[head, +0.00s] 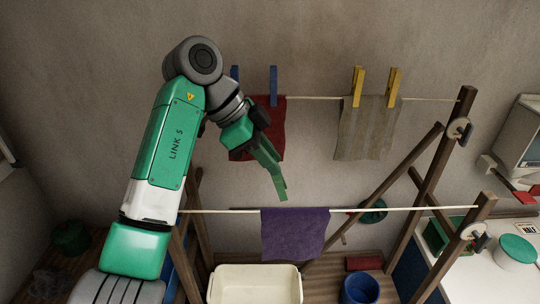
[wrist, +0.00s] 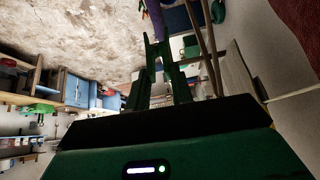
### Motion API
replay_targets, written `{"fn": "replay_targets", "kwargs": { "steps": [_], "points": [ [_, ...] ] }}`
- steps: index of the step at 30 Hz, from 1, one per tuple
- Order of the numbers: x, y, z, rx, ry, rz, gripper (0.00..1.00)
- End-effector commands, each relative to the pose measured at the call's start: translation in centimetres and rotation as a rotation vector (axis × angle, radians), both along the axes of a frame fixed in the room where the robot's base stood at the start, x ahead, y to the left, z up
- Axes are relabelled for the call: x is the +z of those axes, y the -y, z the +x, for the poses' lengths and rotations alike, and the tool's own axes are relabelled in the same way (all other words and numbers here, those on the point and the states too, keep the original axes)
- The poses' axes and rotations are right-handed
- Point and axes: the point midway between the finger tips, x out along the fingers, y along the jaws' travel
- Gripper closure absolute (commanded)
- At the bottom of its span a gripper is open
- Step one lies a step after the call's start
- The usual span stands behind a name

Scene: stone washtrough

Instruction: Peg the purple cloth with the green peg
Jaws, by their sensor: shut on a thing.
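The purple cloth (head: 295,235) hangs over the lower, nearer line in the head view; part of it shows as a purple strip at the top of the wrist view (wrist: 156,18). My gripper (head: 268,160) is above and slightly left of the cloth, its fingers pointing down. It is shut on the green peg (head: 281,188), whose lower end sits a little above the cloth's top edge in the picture, apart from it. In the wrist view the peg (wrist: 154,50) sits between the fingertips. Green fingers and green peg are hard to tell apart.
Behind, a red cloth (head: 270,130) with blue pegs (head: 273,87) and a grey cloth (head: 366,128) with yellow pegs (head: 357,86) hang on the upper line. Wooden posts (head: 440,170) stand right. A cream basin (head: 254,284) and blue bucket (head: 360,289) are below.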

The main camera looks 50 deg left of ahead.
Motion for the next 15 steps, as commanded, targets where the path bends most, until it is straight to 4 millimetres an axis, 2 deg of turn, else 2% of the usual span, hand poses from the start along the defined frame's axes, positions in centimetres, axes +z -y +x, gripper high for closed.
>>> {"fn": "replay_targets", "kwargs": {
  "steps": [8,15],
  "points": [
    [-0.6,0.0,0.0,0.001,0.000,0.000,0.96],
    [-2.5,-0.1,0.1,-0.001,0.000,-0.001,0.96]
  ]
}}
